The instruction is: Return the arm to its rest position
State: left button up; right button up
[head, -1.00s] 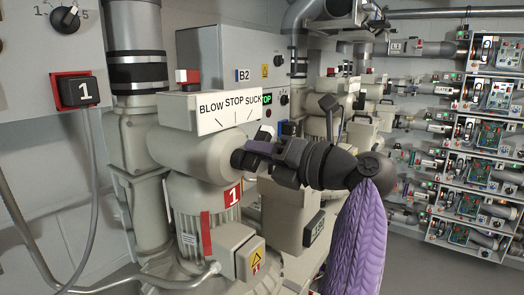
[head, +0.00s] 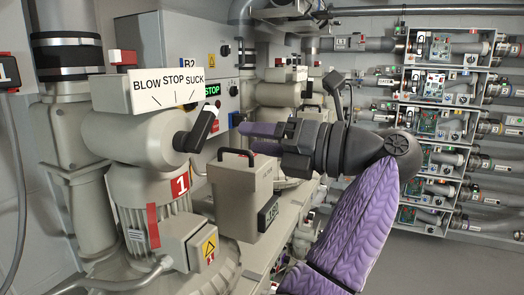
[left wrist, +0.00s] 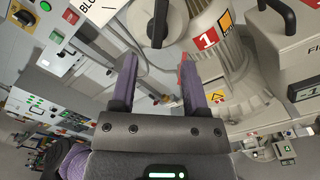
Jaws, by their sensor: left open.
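My left gripper (head: 247,138) has purple fingers and a dark body. It is open and empty, to the right of the black lever (head: 203,128) on blower 1 and apart from it. The lever has a pale tip and leans up and right, under the SUCK end of the BLOW STOP SUCK sign (head: 152,90). My purple left arm comes up from the bottom right. In the left wrist view both fingers of the gripper (left wrist: 157,62) are spread with nothing between them, and the lever (left wrist: 158,28) shows beyond them. My right gripper is not in view.
Blower 1 (head: 140,140) stands at the left with its ribbed motor. A beige box with a handle (head: 238,190) is just below my gripper. A grey panel marked B2 (head: 200,45) is behind. Racks of circuit boards (head: 440,125) stand at the right.

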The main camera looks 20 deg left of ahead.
pick_arm(q)
jog(key=shift+s+d, duration=0.1)
jog(key=shift+d, duration=0.2)
